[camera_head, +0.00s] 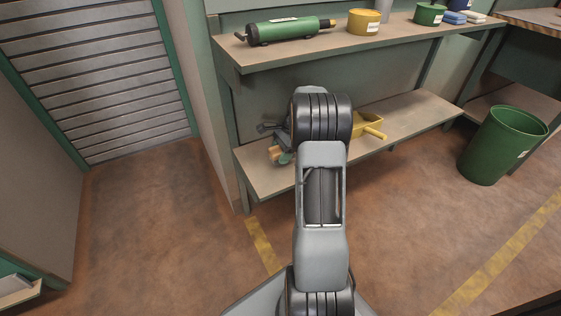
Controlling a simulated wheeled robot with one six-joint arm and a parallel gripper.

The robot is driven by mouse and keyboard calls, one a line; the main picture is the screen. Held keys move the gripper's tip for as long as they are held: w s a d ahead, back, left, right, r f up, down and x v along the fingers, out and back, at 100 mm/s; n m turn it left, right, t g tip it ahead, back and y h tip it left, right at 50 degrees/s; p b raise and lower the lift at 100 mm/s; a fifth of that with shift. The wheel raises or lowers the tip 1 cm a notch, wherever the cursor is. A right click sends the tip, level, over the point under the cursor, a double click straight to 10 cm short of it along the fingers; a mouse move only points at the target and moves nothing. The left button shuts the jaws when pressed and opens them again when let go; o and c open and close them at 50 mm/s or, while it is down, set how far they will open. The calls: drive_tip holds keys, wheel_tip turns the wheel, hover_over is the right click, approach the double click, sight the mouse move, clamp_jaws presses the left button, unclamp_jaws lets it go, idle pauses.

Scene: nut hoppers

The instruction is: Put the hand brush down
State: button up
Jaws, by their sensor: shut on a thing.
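My gripper (277,143) is left of my arm, over the left part of the lower shelf (405,120). It is shut on the hand brush (275,154), which shows only as a small wood-coloured end with a bit of green beside it. My arm and gripper hide the rest of the brush. I cannot tell whether the brush touches the shelf board or hangs just above it.
A yellow scoop-like thing (372,128) lies on the lower shelf, right of my arm. The upper shelf (350,48) holds a green cylinder (287,30), a yellow tub (363,22) and a green tub (430,13). A green bin (492,150) stands on the floor at right.

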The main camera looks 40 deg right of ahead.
sight(281, 166)
drive_tip(key=shift+f+b, duration=0.45)
drive_tip(key=shift+f, duration=1.15)
drive_tip(key=shift+f, duration=0.2)
drive_tip(key=shift+s+a+f, duration=0.1)
drive_tip(key=shift+f, duration=0.3)
drive_tip(key=o, duration=0.8)
drive_tip(key=shift+f, duration=0.2)
drive_tip(key=shift+r, duration=0.55)
drive_tip(key=p+v, duration=0.5)
drive_tip(key=v, duration=0.7)
drive_tip(key=shift+r+p, duration=0.25)
drive_tip(key=shift+p, duration=0.05)
